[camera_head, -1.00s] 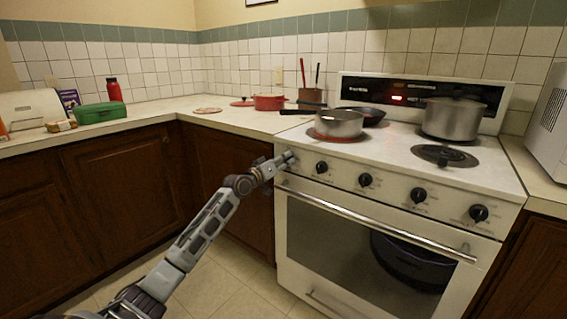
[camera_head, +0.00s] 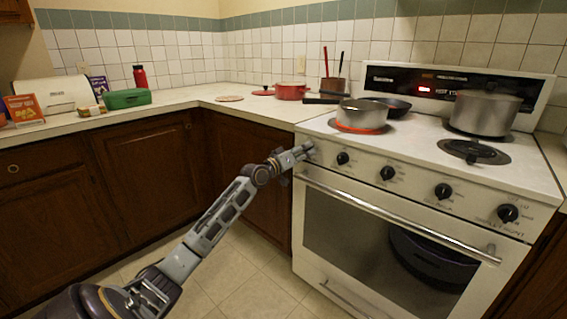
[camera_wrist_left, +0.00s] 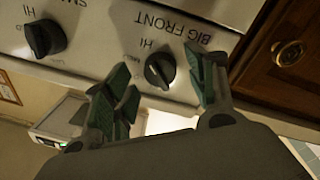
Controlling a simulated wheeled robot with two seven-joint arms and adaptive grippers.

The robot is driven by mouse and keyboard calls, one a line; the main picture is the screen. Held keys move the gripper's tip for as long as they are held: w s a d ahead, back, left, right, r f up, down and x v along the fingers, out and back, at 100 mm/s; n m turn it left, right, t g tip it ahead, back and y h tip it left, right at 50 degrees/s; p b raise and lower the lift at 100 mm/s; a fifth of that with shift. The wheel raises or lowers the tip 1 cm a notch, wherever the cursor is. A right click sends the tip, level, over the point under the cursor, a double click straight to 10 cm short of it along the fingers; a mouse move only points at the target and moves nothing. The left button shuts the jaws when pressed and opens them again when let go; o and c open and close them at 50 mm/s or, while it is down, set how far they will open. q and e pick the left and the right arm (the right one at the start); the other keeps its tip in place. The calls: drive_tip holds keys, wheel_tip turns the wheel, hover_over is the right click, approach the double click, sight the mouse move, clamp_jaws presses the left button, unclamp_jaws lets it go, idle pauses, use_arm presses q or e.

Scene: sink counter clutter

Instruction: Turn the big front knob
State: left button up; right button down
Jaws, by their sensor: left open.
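The big front knob (camera_wrist_left: 159,70) is round and black with a pale pointer mark. It sits on the white panel by the label "BIG FRONT", which reads upside down in the left wrist view. My left gripper (camera_wrist_left: 163,68) is open, with one green-padded finger on each side of the knob; I cannot tell whether either touches it. In the head view my left gripper (camera_head: 306,149) is at the left end of the stove's (camera_head: 400,240) front panel and hides this knob. My right gripper is not in view.
Several other black knobs, such as the neighbouring knob (camera_head: 343,158), line the panel. The oven handle (camera_head: 400,215) runs below. A saucepan (camera_head: 361,115) stands on a glowing red burner (camera_head: 358,128). A large pot (camera_head: 484,112) stands at the back right. Wooden cabinets (camera_head: 150,180) lie left.

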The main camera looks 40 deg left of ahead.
use_arm(q)
drive_tip(key=s+a, duration=0.1)
drive_tip(key=s, duration=0.9)
drive_tip(key=shift+s+a+f, duration=0.2)
drive_tip(key=shift+s+f, duration=0.1)
drive_tip(key=shift+s, duration=0.1)
idle(0.4)
idle(0.4)
